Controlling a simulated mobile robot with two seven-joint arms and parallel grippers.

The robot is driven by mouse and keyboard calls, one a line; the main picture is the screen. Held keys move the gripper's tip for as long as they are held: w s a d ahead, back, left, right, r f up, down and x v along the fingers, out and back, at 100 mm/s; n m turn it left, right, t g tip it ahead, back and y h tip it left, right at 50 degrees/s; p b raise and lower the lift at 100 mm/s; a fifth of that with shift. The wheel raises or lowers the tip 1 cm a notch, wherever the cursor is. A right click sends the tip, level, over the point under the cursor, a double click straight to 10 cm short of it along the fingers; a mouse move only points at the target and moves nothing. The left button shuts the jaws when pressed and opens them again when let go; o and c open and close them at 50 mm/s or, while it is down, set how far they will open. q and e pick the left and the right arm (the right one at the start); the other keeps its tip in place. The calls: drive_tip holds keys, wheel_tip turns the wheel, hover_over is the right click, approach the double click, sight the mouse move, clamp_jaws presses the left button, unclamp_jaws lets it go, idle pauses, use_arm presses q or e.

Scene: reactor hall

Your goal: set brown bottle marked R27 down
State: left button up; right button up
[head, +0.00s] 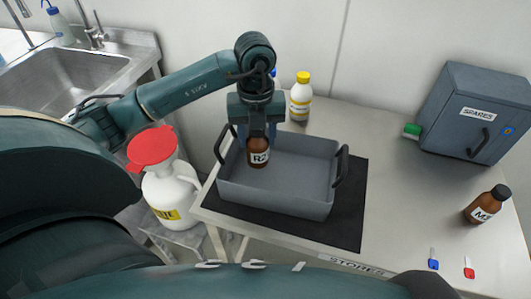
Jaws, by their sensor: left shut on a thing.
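The brown bottle marked R27 (258,158) is upright inside the left part of a grey tray with black handles (305,205). Its label is partly cut off from view and reads "R2". My left gripper (258,132) comes down from above and is shut on the bottle's top, hiding its cap. I cannot tell whether the bottle's base touches the tray floor. My right gripper is not in view.
The tray stands on a dark mat (350,205) on the table. A yellow-capped white bottle (301,98) stands behind it. A brown bottle (487,205), a grey SPARES cabinet (475,110) and a green item (412,131) are right. A white jug (170,190) stands left.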

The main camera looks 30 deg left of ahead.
sight(258, 152)
use_arm(q)
drive_tip(key=shift+f, duration=0.85)
wheel_tip(258, 152, down, 3)
drive_tip(key=shift+f, duration=0.3)
drive_tip(key=shift+f, duration=0.1)
drive_tip(key=shift+f, duration=0.15)
drive_tip(key=o, duration=1.1)
drive_tip(key=shift+c, duration=0.2)
